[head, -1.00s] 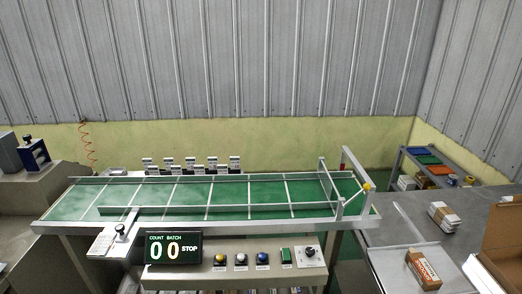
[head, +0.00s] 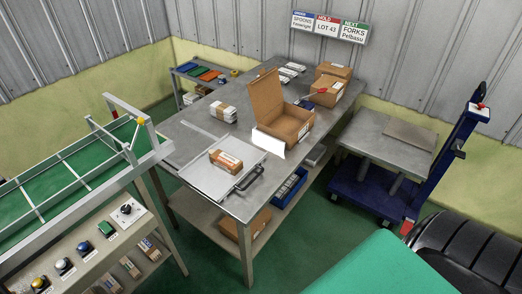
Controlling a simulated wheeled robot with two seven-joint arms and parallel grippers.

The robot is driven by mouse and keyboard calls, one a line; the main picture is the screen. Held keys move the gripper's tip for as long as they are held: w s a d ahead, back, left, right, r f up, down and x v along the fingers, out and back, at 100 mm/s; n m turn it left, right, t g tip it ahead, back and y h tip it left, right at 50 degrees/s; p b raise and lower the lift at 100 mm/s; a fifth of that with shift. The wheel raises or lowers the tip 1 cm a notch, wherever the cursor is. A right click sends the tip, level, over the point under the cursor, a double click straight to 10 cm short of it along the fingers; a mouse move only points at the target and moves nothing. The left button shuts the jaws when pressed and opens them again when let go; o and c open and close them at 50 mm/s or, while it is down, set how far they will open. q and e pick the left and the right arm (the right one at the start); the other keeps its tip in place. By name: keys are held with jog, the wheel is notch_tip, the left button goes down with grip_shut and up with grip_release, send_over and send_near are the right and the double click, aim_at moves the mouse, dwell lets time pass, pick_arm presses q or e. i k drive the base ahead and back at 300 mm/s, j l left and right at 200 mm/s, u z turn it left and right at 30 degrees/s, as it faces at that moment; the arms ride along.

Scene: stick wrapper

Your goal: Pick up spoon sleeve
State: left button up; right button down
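A small brown and orange pack with a white label (head: 226,161) lies on a light metal tray (head: 205,180) with a dark handle, on the grey steel table (head: 237,204). A white bundle with a brown band (head: 223,111) lies farther back on the same table. I cannot read on either whether it is the spoon sleeve. Several white packs (head: 291,70) lie near the table's back edge. Neither of my grippers is in view.
An open cardboard box (head: 285,126) stands mid-table, with closed cartons (head: 331,82) behind. Left is a green conveyor (head: 60,180) with a button panel (head: 85,248). Right is a blue lift cart (head: 375,195). A wall sign (head: 328,27) reads spoons, hold lot 43, forks.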

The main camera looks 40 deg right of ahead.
aim_at(231, 164)
jog(key=l+z, duration=0.1)
jog(key=z, duration=0.7)
